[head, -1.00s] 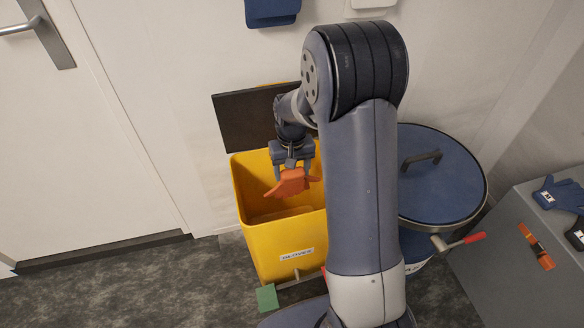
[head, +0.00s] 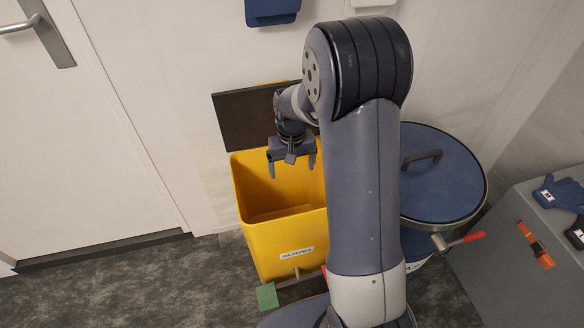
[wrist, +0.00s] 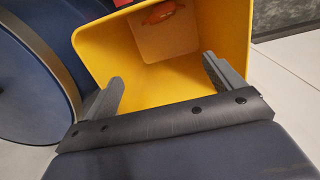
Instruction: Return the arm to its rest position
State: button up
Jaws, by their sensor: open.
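My gripper (head: 292,168) is open and empty above the yellow bin in the head view. In the wrist view, the two fingers of my gripper (wrist: 168,84) stand wide apart with nothing between them. The yellow bin (head: 285,251) has a label on its front and a dark lid (head: 243,124) raised behind it. An orange glove-like item (wrist: 160,12) is inside the bin in the wrist view, apart from the fingers. In the head view it is hidden. My arm covers the bin's right side.
A drum with a blue lid (head: 440,185) and a red-tipped lever (head: 470,238) stands right of my arm. A grey cabinet (head: 500,275) at the right holds a blue glove (head: 558,193). A green pedal (head: 267,296) sits at the bin's foot. Floor at the left is clear.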

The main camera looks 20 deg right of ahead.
notch_tip(320, 180, up, 10)
jog(key=p, duration=0.1)
jog(key=shift+f, duration=0.15)
jog(key=shift+f, duration=0.1)
notch_tip(320, 180, down, 8)
jog(key=shift+r+p, duration=0.25)
jog(key=shift+p, duration=0.15)
dwell(0.5)
jog(key=shift+f, duration=0.1)
